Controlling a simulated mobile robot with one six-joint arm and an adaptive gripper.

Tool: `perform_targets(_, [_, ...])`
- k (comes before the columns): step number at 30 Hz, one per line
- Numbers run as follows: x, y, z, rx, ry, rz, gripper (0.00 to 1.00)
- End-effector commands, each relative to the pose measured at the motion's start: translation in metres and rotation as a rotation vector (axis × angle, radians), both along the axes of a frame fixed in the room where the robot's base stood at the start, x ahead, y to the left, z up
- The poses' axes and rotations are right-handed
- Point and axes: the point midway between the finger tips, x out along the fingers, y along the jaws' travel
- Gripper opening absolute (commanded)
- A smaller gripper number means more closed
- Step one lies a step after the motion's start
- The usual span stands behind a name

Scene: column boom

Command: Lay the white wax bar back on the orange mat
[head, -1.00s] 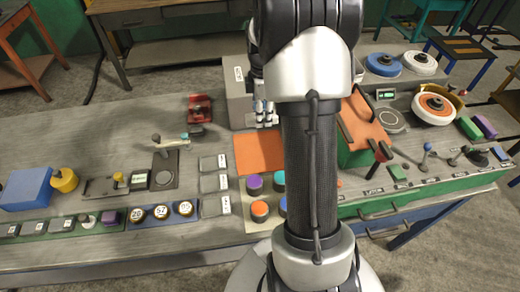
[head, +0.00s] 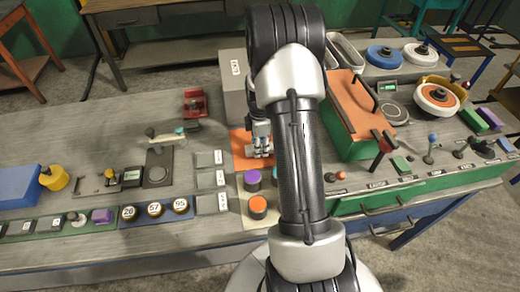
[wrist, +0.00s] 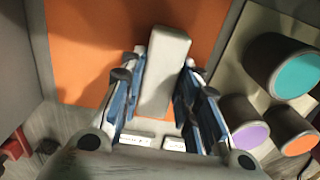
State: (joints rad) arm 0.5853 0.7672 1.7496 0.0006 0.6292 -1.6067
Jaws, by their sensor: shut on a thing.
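The white wax bar (wrist: 165,70) is a pale block held between the fingers of my gripper (wrist: 160,100) in the wrist view. The orange mat (wrist: 90,40) spreads behind and beneath the bar there; whether the bar touches it I cannot tell. In the head view my gripper (head: 262,148) is over the orange mat (head: 239,150). My arm covers the mat's right side there, and the bar is too small to make out clearly.
Coloured round pots stand beside the mat: purple (head: 252,180), orange (head: 257,206) and, in the wrist view, teal (wrist: 288,70). A grey box (head: 236,85) stands behind the mat. Small grey plates (head: 208,181) lie to the left. An orange-topped green box (head: 345,110) is to the right.

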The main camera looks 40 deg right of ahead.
Motion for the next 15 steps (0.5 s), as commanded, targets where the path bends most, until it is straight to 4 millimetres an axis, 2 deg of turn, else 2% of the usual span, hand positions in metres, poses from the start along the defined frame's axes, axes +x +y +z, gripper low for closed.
perform_targets(1, [0.0002,-0.0001,-0.0095,0.000,0.000,0.000,0.06])
perform_targets(3, [0.0003,-0.0002,-0.0138,-0.001,-0.001,0.000,0.06])
perform_targets(13, [0.0005,-0.0003,-0.0157,-0.001,-0.002,0.000,0.06])
perform_targets(14, [0.0003,-0.0002,-0.0162,-0.001,-0.001,0.000,0.30])
perform_targets(15, [0.0004,-0.0002,-0.0155,-0.001,-0.001,0.000,0.33])
